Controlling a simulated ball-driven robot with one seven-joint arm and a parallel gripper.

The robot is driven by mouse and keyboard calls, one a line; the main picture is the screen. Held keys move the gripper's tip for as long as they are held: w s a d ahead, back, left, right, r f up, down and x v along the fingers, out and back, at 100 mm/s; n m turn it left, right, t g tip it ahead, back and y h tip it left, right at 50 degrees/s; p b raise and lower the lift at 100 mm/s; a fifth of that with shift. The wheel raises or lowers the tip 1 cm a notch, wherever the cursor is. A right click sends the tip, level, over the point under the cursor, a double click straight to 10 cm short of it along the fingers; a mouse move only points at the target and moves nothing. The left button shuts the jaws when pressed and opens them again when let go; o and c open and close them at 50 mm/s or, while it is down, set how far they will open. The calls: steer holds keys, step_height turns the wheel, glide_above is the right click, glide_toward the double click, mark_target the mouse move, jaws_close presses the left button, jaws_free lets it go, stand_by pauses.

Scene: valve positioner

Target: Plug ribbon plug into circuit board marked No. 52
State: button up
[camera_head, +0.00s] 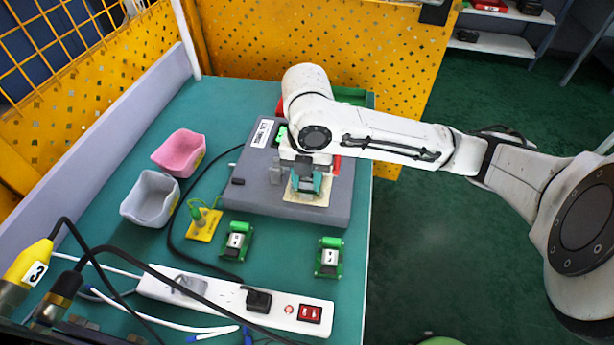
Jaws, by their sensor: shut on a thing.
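My gripper (306,186) is at the front part of the grey box, over a pale plate (308,199). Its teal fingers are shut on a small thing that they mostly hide. I cannot tell whether this is the ribbon plug or whether it touches the plate. I cannot pick out the ribbon plug elsewhere. Two small green units with white labels stand on the table in front of the box, a left one (236,241) and a right one (329,257). Their markings are too small to read, so I cannot tell which thing is No. 52.
The grey box (240,196) has a black cable on its left. A pink bin (180,152) and a grey bin (150,198) stand left. A yellow plate with a green post (202,224) is nearby. A white power strip (220,296) and loose cables fill the front.

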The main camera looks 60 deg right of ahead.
steer(key=shift+f, duration=0.15)
steer(key=o, duration=1.1)
steer(key=shift+o, duration=0.3)
steer(key=shift+o, duration=1.3)
